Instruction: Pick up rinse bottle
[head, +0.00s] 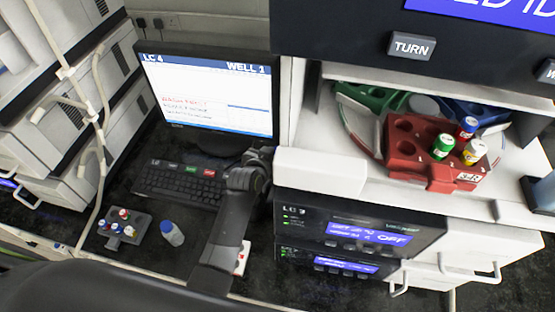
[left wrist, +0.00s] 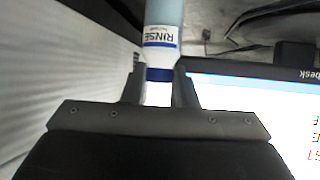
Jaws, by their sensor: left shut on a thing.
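The rinse bottle (left wrist: 163,20), pale blue-grey with a white RINSE label and a dark blue band, shows in the left wrist view. My left gripper (left wrist: 159,76) is shut on it at the blue band, and the bottle extends beyond the fingertips. In the head view my left gripper (head: 262,158) is in front of the monitor's lower right, beside the white cabinet. I cannot make out the held bottle there. My right gripper is not in view.
The monitor (head: 205,95) and keyboard (head: 180,185) are close to my left arm. A small blue bottle (head: 171,233) and a grey vial rack (head: 122,230) stand on the dark bench. A red vial holder (head: 410,150) sits in the open compartment at right.

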